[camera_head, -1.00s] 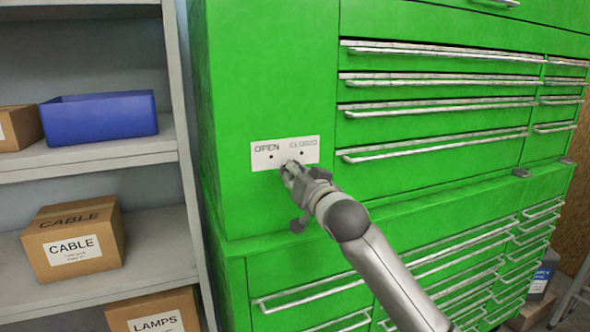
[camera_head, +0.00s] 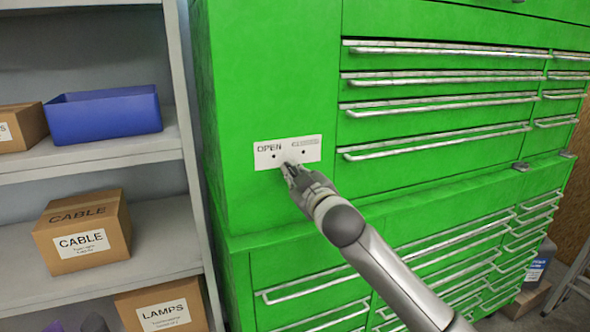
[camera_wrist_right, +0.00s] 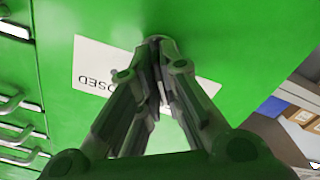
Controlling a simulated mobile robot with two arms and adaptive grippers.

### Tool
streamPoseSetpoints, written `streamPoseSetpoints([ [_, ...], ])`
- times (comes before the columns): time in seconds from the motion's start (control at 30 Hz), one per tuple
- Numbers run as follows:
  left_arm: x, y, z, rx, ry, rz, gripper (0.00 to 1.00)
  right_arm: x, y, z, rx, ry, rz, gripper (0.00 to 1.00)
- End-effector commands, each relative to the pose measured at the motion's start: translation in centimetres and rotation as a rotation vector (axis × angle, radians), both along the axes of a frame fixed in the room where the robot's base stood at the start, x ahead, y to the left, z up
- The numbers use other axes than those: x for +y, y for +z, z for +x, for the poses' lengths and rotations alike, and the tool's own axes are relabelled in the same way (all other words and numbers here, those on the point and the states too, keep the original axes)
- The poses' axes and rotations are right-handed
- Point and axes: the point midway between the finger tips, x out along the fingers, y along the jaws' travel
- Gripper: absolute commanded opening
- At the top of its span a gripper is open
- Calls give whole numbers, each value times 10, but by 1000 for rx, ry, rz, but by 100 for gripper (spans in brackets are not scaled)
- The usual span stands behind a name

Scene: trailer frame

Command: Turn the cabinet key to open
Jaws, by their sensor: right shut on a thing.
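The green cabinet (camera_head: 268,75) carries a white label plate (camera_head: 312,150) marked OPEN on the left and CLOSED on the right, with a small dark dot under each word. My right gripper (camera_head: 289,168) reaches in from the lower right, its fingertips at the plate's lower middle edge. In the right wrist view the right gripper (camera_wrist_right: 158,45) is shut, its fingers converging in front of the label plate (camera_wrist_right: 92,62). The fingers hide the key, so its angle cannot be told. My left gripper is out of view.
Drawers with long metal handles (camera_head: 435,102) fill the cabinet to the right and below, all looking shut. A grey shelf (camera_head: 150,235) at left holds a blue bin (camera_head: 105,118), a CABLE box (camera_head: 84,238) and a LAMPS box (camera_head: 162,308).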

Motion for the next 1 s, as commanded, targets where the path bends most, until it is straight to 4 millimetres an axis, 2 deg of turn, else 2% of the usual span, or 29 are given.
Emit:
streamPoseSetpoints([
  [0.4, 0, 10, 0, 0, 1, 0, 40, 1, 0, 0, -76, 1, -182, 0],
  [0.97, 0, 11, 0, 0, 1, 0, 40, 1, -1, 0, -88, 1, -209, 0],
  [1.0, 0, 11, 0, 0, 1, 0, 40, 1, -1, 0, -88, 1, -209, 10],
])
